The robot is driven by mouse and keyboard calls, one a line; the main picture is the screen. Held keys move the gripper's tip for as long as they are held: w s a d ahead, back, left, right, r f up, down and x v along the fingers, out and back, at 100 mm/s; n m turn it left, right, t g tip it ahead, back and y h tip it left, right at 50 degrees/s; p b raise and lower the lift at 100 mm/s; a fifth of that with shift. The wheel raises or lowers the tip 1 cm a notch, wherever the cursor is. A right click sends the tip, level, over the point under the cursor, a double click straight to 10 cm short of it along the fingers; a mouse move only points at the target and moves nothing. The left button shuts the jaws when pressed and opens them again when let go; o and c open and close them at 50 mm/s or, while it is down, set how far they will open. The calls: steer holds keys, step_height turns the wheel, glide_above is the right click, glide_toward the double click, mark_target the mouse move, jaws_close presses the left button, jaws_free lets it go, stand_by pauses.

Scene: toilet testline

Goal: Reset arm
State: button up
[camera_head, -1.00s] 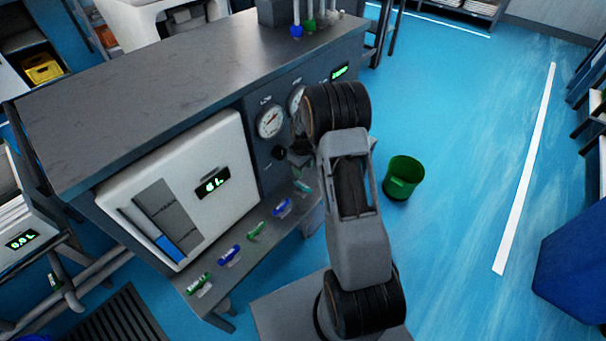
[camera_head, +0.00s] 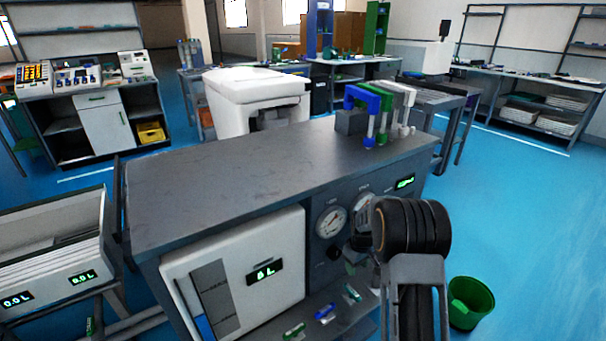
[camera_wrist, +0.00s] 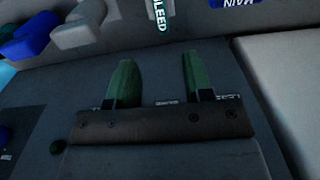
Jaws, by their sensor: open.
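My gripper shows in the wrist view (camera_wrist: 155,85) with two dark green fingers spread apart and nothing between them. It faces the grey panel of the test bench, where a label reading "BLEED" and part of a "MAIN" label show. In the head view my arm reaches up to the front of the bench (camera_head: 250,180), beside the gauges (camera_head: 331,222). The gripper itself is mostly hidden there behind my arm's dark joint.
A white box with a lit display (camera_head: 240,270) is set in the bench front. Small green and blue valves (camera_head: 326,312) lie on the lower shelf. Blue, green and white handles (camera_head: 370,105) stand on top. A green bin (camera_head: 470,302) is on the blue floor, which is open at right.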

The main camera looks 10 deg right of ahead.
steer(key=s+a+r+m+t+p, duration=0.1)
steer(key=s+a+r+p, duration=0.2)
steer(key=s+r+p, duration=0.4)
steer(key=s+a+r+m+t+p, duration=0.1)
steer(key=s+a+r+p, duration=0.3)
steer(key=r, duration=1.8)
steer(key=s+a+r+m+t+p, duration=0.1)
steer(key=s+a+r+m+p, duration=0.1)
steer(key=s+r+p, duration=0.9)
step_height(320, 180, up, 4)
steer(key=shift+s+a+r+m+t+p, duration=0.1)
steer(key=shift+s+a+m+t+p, duration=0.25)
steer(key=shift+a+p, duration=0.6)
